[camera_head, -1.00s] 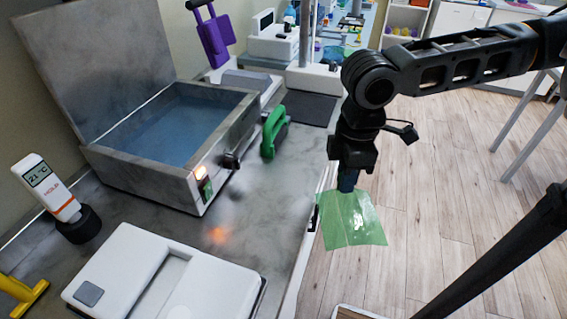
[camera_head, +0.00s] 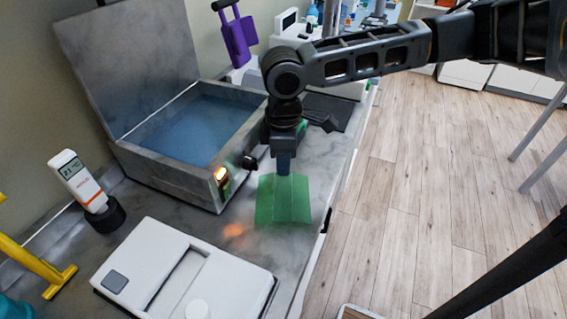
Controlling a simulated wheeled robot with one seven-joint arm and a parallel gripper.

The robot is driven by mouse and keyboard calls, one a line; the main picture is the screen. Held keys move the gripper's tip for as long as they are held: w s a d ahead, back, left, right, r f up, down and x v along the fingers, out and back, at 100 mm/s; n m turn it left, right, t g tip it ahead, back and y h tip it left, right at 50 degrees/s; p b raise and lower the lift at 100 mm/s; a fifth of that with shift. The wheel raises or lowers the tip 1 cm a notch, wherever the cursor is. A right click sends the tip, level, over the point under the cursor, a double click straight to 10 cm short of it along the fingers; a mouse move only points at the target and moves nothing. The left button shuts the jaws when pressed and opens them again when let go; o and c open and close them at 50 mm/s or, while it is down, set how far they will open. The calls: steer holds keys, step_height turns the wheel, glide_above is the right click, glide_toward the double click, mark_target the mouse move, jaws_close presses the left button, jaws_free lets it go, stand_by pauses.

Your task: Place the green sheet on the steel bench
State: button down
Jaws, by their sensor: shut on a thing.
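The green sheet (camera_head: 283,203) is thin and translucent. It hangs over the right part of the grey steel bench (camera_head: 283,254), near its front edge. My gripper (camera_head: 283,172) points down and is shut on the sheet's upper edge. I cannot tell whether the sheet's lower edge touches the bench top.
A water bath (camera_head: 190,190) with its lid up stands behind and left of the sheet. A white flat device (camera_head: 225,275) lies at the front. A thermometer (camera_head: 78,180) in a black holder and a yellow stand (camera_head: 40,262) are at the left. Floor lies right of the bench.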

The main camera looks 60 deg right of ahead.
steer(key=shift+f, duration=1.2)
steer(key=c, duration=1.1)
jaws_free()
steer(key=shift+c, duration=0.2)
